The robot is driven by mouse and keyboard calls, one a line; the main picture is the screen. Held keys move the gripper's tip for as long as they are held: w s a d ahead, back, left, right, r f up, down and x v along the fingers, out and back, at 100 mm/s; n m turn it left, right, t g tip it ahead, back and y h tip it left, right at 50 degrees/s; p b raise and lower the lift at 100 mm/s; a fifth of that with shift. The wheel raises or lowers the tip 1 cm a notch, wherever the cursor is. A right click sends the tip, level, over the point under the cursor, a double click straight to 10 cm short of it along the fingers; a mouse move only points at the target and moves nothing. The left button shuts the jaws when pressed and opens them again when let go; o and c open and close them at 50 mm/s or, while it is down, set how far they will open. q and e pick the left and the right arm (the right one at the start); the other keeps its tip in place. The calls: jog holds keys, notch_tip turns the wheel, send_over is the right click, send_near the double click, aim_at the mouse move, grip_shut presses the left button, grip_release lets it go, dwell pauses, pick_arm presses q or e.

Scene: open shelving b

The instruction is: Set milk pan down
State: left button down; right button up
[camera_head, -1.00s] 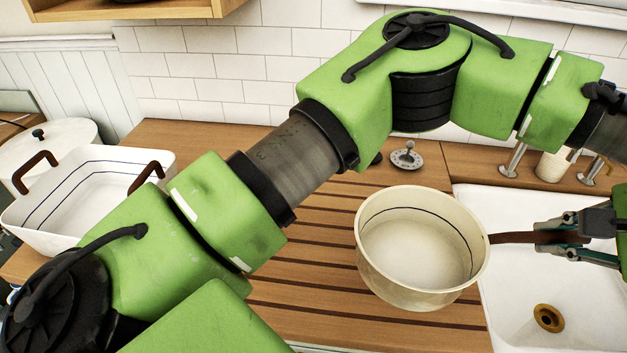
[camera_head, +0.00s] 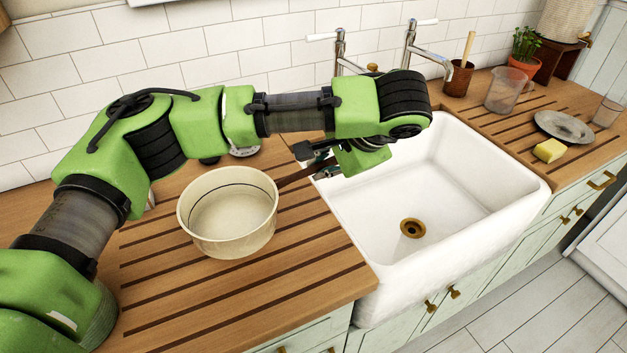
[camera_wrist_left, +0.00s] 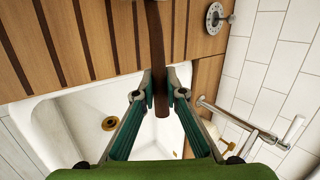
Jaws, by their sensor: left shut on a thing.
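The milk pan (camera_head: 230,212) is a cream, round pan with a dark line inside and a brown handle. In the head view it is level over the slatted wooden counter left of the sink; whether its base touches the wood I cannot tell. My left gripper (camera_head: 318,166) is shut on the handle near the sink's left edge. In the left wrist view the handle (camera_wrist_left: 158,62) runs between the two fingers of the left gripper (camera_wrist_left: 159,98). The pan's bowl is out of that view. My right gripper is not in view.
A white sink (camera_head: 440,190) with a brass drain lies right of the pan. Taps (camera_head: 410,50) stand behind it. The right counter holds a sponge (camera_head: 549,150), a plate (camera_head: 563,127) and a clear container (camera_head: 505,90). The grooved counter (camera_head: 300,265) before the pan is clear.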

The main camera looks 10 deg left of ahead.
pick_arm(q)
jog(key=shift+w+a+f, duration=0.35)
jog(key=shift+a+f, duration=0.05)
jog(key=shift+f, duration=0.1)
jog(key=f, duration=0.1)
jog(key=f+p, duration=0.1)
jog(key=f, duration=0.1)
jog(key=shift+w+a, duration=0.15)
jog(key=shift+a, duration=0.2)
jog(key=shift+f, duration=0.5)
jog(key=c, duration=2.1)
grip_release()
jog(key=shift+d+f, duration=0.1)
jog(key=v, duration=1.2)
